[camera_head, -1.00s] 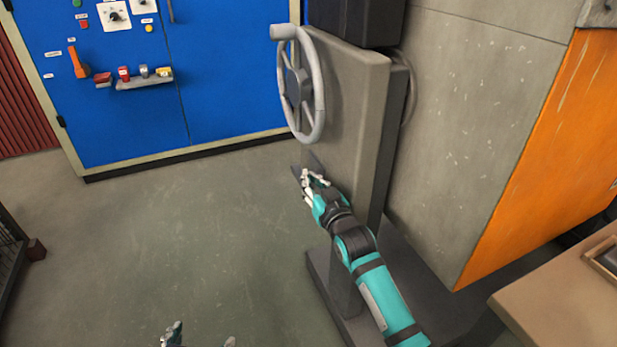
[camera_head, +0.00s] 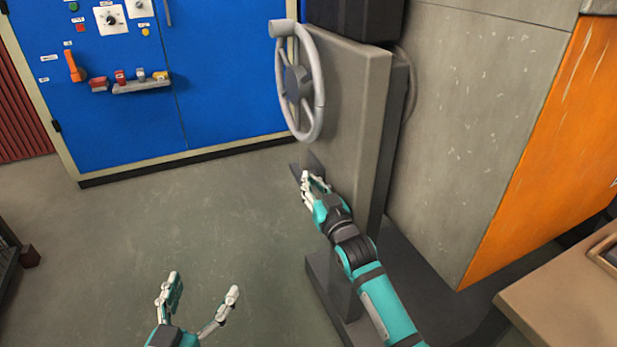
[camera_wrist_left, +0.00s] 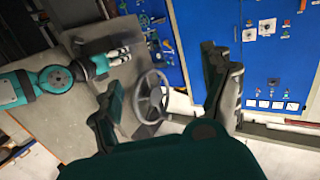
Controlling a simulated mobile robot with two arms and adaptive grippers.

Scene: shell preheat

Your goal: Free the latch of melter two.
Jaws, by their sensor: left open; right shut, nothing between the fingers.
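A grey upright panel (camera_head: 352,125) carries a round grey handwheel (camera_head: 301,83) with a side knob on its left face. A small dark flat piece (camera_head: 296,172) sticks out below the wheel; I cannot tell whether it is the latch. My right gripper (camera_head: 309,182) is shut and empty beside the panel, by this piece; whether they touch is unclear. My left gripper (camera_head: 204,284) is open and empty, low over the floor to the left. The left wrist view shows the handwheel (camera_wrist_left: 151,98) beyond the left fingers, and the right gripper (camera_wrist_left: 118,57). No melter label is readable.
A blue cabinet (camera_head: 120,105) with dials, an orange lever (camera_head: 74,66) and a small shelf (camera_head: 142,86) stands at the back left. A grey block with an orange side (camera_head: 545,150) is at the right, a tan table (camera_head: 560,310) at the lower right. The middle floor is clear.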

